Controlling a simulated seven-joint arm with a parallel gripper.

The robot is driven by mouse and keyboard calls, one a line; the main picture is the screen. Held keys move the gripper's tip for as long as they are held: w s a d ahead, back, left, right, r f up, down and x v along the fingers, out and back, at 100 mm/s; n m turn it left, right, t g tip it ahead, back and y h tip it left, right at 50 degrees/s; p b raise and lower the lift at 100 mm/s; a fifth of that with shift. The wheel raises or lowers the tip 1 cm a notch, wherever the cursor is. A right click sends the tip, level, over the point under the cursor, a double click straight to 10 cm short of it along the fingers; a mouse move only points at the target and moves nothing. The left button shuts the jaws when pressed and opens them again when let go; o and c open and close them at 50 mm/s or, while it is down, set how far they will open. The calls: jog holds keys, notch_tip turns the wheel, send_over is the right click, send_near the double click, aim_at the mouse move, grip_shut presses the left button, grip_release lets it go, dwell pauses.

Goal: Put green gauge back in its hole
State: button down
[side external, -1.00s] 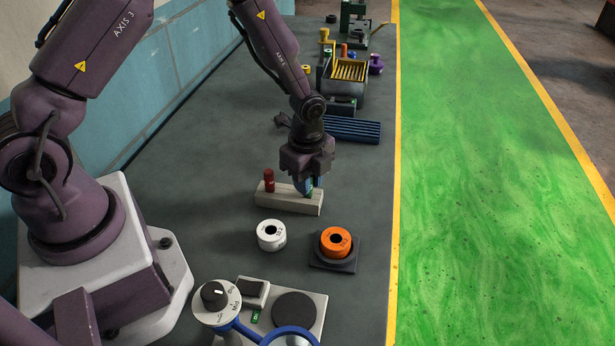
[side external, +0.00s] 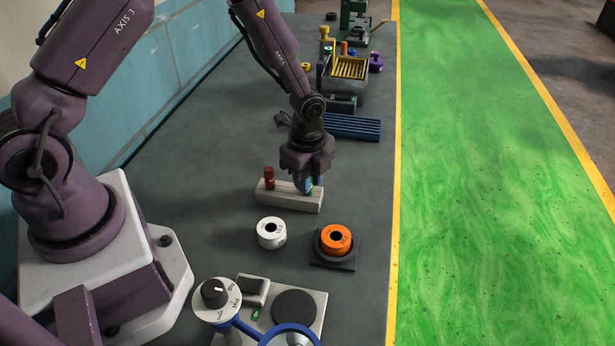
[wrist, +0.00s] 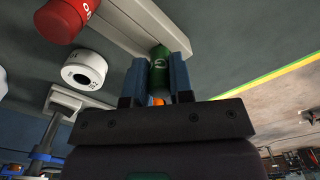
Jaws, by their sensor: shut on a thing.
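The green gauge (wrist: 159,60) is a short cylinder with a pale mark on its side, between the two blue fingers of my gripper (wrist: 160,75) in the wrist view. My gripper (side external: 306,186) is shut on it, low over the right end of the pale block (side external: 286,201). The gauge's lower end meets or overlaps the block in the picture; I cannot tell how deep it sits, and the hole is hidden. A red gauge (side external: 269,178) stands upright at the block's left end and shows large in the wrist view (wrist: 62,20).
A white ring (side external: 271,233) and an orange ring (side external: 336,240) on a dark square base (side external: 348,262) lie in front of the block. A blue ribbed pad (side external: 352,127) is behind. A dial instrument (side external: 214,293) stands at the front. The bench right of the block is clear.

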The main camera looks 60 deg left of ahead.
jog(key=c, duration=0.9)
grip_release()
notch_tip(320, 180, up, 13)
